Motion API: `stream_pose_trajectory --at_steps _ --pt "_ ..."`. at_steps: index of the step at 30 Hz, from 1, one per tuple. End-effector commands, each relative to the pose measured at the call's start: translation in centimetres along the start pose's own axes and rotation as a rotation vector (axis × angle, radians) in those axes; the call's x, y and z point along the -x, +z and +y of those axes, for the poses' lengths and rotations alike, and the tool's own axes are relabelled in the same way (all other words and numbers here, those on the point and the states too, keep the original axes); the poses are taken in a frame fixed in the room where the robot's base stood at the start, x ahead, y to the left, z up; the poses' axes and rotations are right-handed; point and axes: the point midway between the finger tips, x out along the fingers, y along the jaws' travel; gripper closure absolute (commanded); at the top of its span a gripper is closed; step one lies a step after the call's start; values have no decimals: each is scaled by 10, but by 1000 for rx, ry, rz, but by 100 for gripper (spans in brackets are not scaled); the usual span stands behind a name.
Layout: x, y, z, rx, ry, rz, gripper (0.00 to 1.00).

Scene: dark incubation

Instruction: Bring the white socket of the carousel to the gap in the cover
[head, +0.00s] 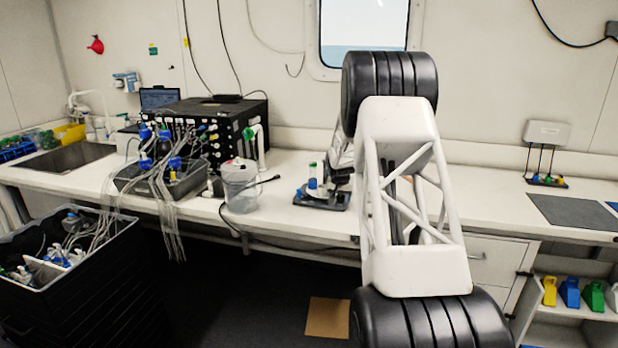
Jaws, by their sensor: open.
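A small device with a dark base plate (306,201) stands on the white bench left of my arm. It looks like the carousel. The white socket and the gap in the cover are too small to make out here. My gripper (341,182) is small and dark at the right side of this device, partly hidden by my own arm. It is open; I cannot tell whether it touches the device.
Left on the bench (285,215) are a lidded clear bucket (240,187), a black box with many tubes (222,125) and a grey tray (186,190). A black crate (95,275) stands front left. A white box on thin legs (547,134) and a grey mat (570,212) are right.

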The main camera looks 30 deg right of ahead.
Motion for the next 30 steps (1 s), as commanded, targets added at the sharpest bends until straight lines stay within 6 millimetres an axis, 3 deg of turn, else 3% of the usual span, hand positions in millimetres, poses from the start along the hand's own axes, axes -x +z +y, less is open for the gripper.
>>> stream_pose_trajectory --at_steps 30 --pt "0 0 0 370 -154 1 40"
